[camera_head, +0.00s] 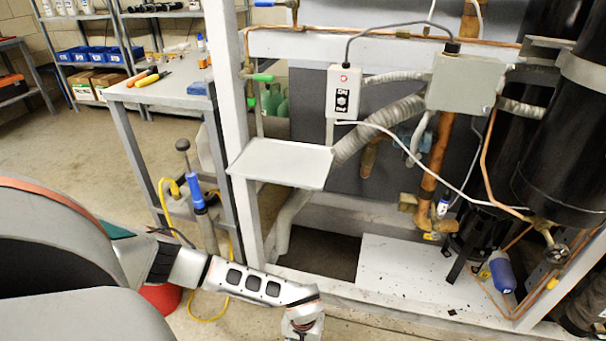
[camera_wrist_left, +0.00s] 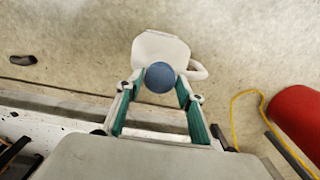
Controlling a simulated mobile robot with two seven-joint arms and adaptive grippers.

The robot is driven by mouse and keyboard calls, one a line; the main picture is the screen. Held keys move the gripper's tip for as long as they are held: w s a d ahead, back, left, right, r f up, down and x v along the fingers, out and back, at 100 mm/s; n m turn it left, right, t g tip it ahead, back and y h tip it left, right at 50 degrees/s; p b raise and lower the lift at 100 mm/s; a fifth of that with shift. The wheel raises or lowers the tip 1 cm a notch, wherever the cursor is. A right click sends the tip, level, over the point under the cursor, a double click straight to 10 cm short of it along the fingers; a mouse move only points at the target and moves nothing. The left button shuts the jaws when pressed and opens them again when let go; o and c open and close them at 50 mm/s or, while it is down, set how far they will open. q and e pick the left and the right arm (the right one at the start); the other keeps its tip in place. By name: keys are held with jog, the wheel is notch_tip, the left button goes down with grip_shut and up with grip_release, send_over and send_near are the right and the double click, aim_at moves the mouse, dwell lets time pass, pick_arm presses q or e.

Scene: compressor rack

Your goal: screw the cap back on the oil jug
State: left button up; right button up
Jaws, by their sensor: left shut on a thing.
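In the left wrist view, a blue round cap (camera_wrist_left: 160,76) sits between the fingertips of my left gripper (camera_wrist_left: 160,82), which is shut on it. The off-white oil jug (camera_wrist_left: 160,47) is on the concrete floor just beyond the cap, its handle to the right. The cap overlaps the jug's near end and hides its neck, so I cannot tell whether the two touch. In the head view, my left gripper (camera_head: 303,326) points down at the bottom edge, and the jug is not visible there. My right gripper is not in view.
The rack's white base rail (camera_head: 400,312) runs close beside my left gripper. A yellow hose (camera_wrist_left: 236,112) and a red rounded object (camera_wrist_left: 297,120) are to the right in the wrist view. A grey workbench (camera_head: 170,88) stands back left. Floor beyond the jug is mostly clear.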

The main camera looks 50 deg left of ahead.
pick_arm(q)
jog(key=shift+f, duration=0.25)
dwell(0.4)
jog(key=shift+a+f, duration=0.1)
jog(key=shift+f, duration=0.15)
jog(key=c, duration=0.3)
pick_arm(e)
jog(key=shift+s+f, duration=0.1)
pick_arm(q)
jog(key=shift+s+f, duration=0.15)
jog(key=shift+c, duration=0.5)
